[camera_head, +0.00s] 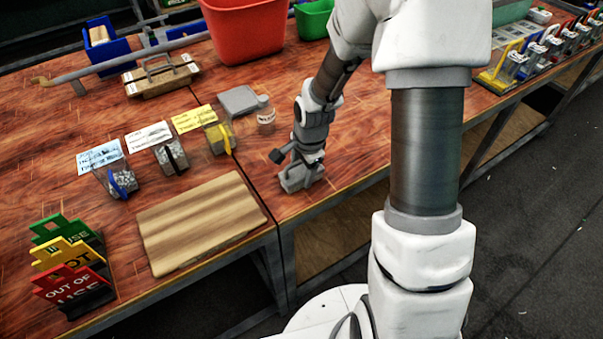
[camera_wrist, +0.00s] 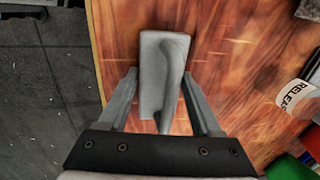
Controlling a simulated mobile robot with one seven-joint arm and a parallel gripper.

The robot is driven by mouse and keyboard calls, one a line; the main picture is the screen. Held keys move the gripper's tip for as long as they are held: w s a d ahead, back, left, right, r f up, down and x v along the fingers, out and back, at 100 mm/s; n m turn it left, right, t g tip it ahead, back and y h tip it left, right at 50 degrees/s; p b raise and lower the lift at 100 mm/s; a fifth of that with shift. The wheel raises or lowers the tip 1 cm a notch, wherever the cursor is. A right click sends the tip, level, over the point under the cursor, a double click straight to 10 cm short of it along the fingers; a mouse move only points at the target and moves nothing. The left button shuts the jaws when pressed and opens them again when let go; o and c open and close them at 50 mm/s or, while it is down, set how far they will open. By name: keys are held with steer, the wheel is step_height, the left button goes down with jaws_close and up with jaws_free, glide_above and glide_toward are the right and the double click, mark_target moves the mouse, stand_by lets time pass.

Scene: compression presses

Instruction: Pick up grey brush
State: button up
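The grey brush (camera_head: 291,183) lies on the wooden table near its front edge, under my gripper (camera_head: 306,160). In the wrist view the brush (camera_wrist: 154,62) shows as a pale grey block with a raised, curved handle. My gripper (camera_wrist: 160,76) is open, with one finger on each side of the brush. A gap shows between the left finger and the brush; the right finger is nearer the handle. Whether the right finger touches is hard to tell. The lower end of the handle reaches down between the fingers.
A wooden board (camera_head: 200,224) lies to the left. A red bin (camera_head: 245,32) stands at the back. Table around the brush is mostly clear.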

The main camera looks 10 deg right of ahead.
steer(key=c, duration=0.6)
steer(key=shift+c, duration=0.2)
steer(key=shift+r, duration=0.1)
steer(key=shift+r, duration=0.55)
step_height(320, 180, up, 3)
steer(key=shift+w+r+p, duration=0.1)
steer(key=shift+p, duration=0.35)
steer(key=s+d+r, duration=0.2)
steer(key=s+r, duration=0.1)
steer(key=s, duration=0.2)
steer(key=s+d+r+p, duration=0.1)
steer(key=s+r, duration=0.2)
steer(key=s, duration=0.3)
steer(key=shift+s+d+r+p, duration=0.15)
steer(key=shift+d+r+p, duration=0.1)
steer(key=shift+d+p, duration=0.1)
steer(key=o, duration=0.8)
steer(key=c, duration=0.5)
